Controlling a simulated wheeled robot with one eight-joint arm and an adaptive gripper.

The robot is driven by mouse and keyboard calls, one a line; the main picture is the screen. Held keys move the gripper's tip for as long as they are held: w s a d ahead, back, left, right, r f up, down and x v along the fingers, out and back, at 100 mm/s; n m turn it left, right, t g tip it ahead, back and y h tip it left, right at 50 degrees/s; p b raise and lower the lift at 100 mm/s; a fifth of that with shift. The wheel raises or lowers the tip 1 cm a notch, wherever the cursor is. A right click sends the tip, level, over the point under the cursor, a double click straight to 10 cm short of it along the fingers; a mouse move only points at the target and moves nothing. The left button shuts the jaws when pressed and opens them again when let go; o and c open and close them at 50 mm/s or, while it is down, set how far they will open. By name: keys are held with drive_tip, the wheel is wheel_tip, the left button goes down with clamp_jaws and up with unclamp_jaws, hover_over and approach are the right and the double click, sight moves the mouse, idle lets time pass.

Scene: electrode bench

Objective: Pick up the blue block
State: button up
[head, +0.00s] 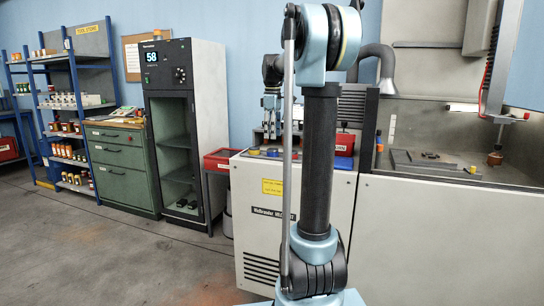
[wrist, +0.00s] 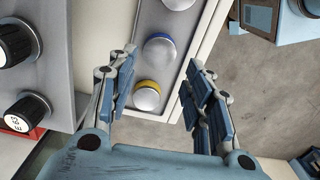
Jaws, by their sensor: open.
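No blue block shows clearly in either view. In the head view a small blue piece (head: 272,153) lies on the front of the white cabinet's top, too small to tell whether it is a block or a control. My gripper (head: 270,130) points down above that cabinet top, partly beside my arm. In the wrist view my gripper (wrist: 161,65) is open and empty, its fingers apart. Between and beyond the fingers are a round metal knob with a blue ring (wrist: 160,52) and one with a yellow ring (wrist: 147,96).
The white cabinet (head: 262,225) stands beside a grey machine with a work tank (head: 450,155). A red bin (head: 221,159) is left of it. Black dials (wrist: 16,43) sit at the wrist view's left. Open floor (head: 110,260) lies at the front left.

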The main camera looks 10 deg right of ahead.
sight(272, 149)
drive_tip(key=shift+w+f, duration=0.1)
drive_tip(key=shift+f, duration=3.85)
drive_tip(key=c, duration=1.1)
